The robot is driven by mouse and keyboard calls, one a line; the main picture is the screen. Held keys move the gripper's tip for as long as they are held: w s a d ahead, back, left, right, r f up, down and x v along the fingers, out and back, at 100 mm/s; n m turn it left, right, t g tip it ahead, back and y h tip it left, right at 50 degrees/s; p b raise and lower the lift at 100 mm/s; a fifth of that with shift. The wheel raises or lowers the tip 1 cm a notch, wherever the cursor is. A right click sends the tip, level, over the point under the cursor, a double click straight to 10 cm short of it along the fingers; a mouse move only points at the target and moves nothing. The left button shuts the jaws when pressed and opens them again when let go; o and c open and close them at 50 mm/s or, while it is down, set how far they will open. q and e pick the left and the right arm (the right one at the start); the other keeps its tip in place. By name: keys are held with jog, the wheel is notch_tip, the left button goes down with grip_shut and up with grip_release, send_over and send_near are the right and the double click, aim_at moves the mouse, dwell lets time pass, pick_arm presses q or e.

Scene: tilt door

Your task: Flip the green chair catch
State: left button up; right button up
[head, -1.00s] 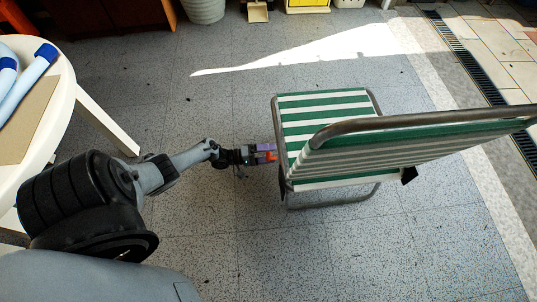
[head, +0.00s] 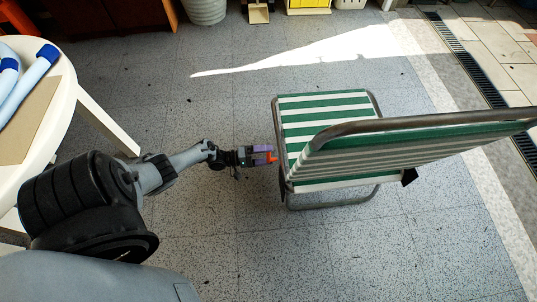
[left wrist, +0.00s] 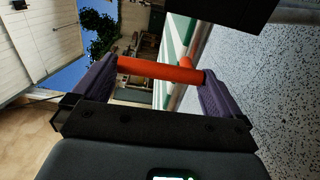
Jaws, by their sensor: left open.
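The green-and-white striped chair (head: 325,112) stands on the floor with a grey metal frame. An orange-red catch (head: 272,158) shows at its left side. In the left wrist view the catch (left wrist: 160,70) is a bar running across between my fingertips, with a short stem near its right end. My left gripper (head: 267,154) has purple fingers and is open, at the chair's left edge. Its fingers (left wrist: 158,72) lie on either side of the bar; I cannot tell whether they touch it. My right gripper is not in view.
A round white table (head: 62,105) with blue-and-white tubes stands at the left. A white bin (head: 205,11) and other items are along the back. The speckled floor (head: 190,115) between table and chair is clear. A drain grate (head: 468,62) runs at the right.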

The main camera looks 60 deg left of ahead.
pick_arm(q)
jog(key=v, duration=0.9)
jog(key=shift+s+a, duration=0.15)
jog(key=shift+s, duration=0.1)
